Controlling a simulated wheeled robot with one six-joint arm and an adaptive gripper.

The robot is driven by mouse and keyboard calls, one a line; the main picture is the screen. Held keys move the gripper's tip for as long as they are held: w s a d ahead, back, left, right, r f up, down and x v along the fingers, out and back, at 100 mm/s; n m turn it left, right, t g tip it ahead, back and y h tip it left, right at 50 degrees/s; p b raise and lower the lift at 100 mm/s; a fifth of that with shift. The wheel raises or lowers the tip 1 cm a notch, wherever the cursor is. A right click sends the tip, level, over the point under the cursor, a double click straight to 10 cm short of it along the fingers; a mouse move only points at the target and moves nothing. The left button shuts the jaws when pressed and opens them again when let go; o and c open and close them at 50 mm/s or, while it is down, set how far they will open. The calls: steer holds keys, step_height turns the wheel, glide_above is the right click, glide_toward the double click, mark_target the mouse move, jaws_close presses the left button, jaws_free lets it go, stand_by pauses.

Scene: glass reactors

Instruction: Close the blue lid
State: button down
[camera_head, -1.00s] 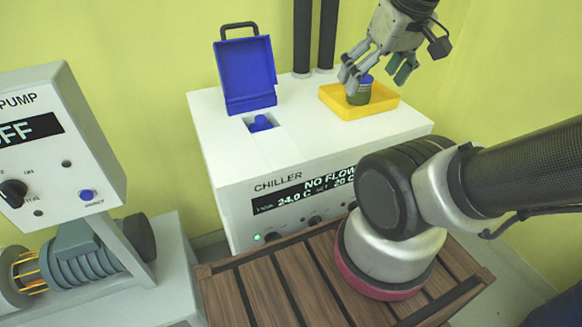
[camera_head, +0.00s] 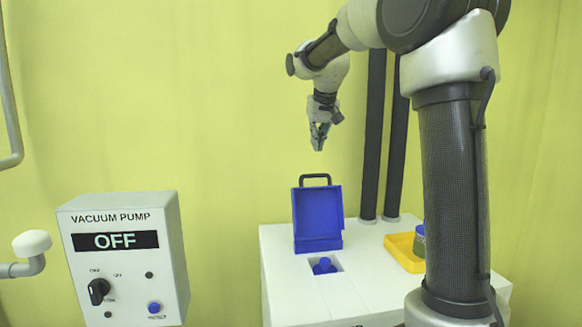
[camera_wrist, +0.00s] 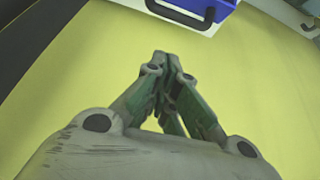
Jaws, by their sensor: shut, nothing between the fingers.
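The blue lid (camera_head: 318,214) stands upright, open, on top of the white chiller (camera_head: 300,300). Its dark handle (camera_head: 315,177) is at the upper edge. In front of the lid is a square opening with a blue knob-like piece (camera_head: 324,266) in it. My gripper (camera_head: 318,147) is shut and empty. It hangs pointing down in the air above the lid, apart from it. In the wrist view my gripper (camera_wrist: 163,60) shows with its fingertips together, and the blue lid (camera_wrist: 208,6) and its handle (camera_wrist: 180,14) are cut off at the top edge.
A yellow tray (camera_head: 401,253) with a blue-capped container (camera_head: 420,241) sits on the chiller's right, partly behind my arm. The vacuum pump panel (camera_head: 120,265) reads OFF at left. The air left of my gripper is clear.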

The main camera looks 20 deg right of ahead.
steer(key=w+a+r+x, duration=0.1)
steer(key=w+x, duration=0.1)
steer(key=x, duration=0.7)
steer(key=shift+m, duration=0.3)
steer(key=shift+s+f, duration=0.25)
steer(key=shift+s, duration=0.85)
steer(key=shift+s+f, duration=0.2)
steer(key=shift+s, duration=0.95)
steer(key=shift+t, duration=0.3)
